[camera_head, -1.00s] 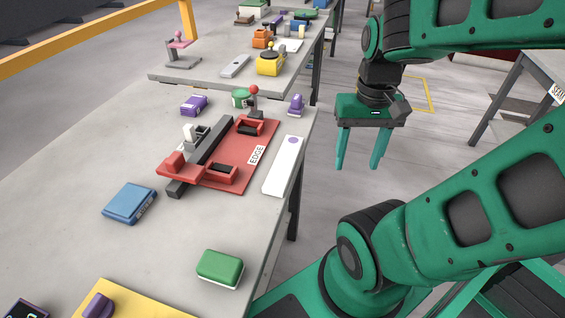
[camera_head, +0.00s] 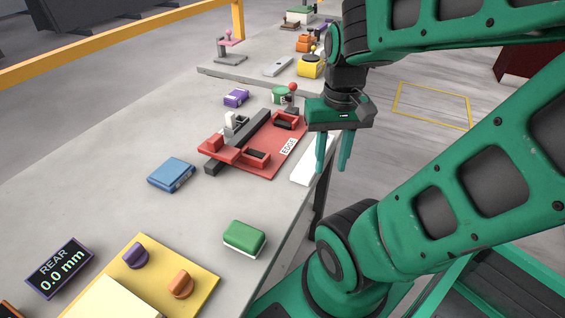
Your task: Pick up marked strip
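A white strip (camera_head: 305,173) lies along the right edge of the stone slab, beside the red fixture (camera_head: 265,162) labelled EDGE. The purple dot seen on the strip earlier is now hidden behind my gripper. My gripper (camera_head: 331,168) points down with its two green fingers apart and nothing between them. In the picture the fingers overlap the strip's right side and the slab edge. I cannot tell how high they are above the strip, and no contact is clear.
A blue block (camera_head: 171,174), a green block (camera_head: 244,238) and a purple block (camera_head: 236,97) stand on the slab. A yellow plate (camera_head: 200,280) with knobs and a REAR 0.0 mm display (camera_head: 60,268) are in front. Open floor lies right of the slab.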

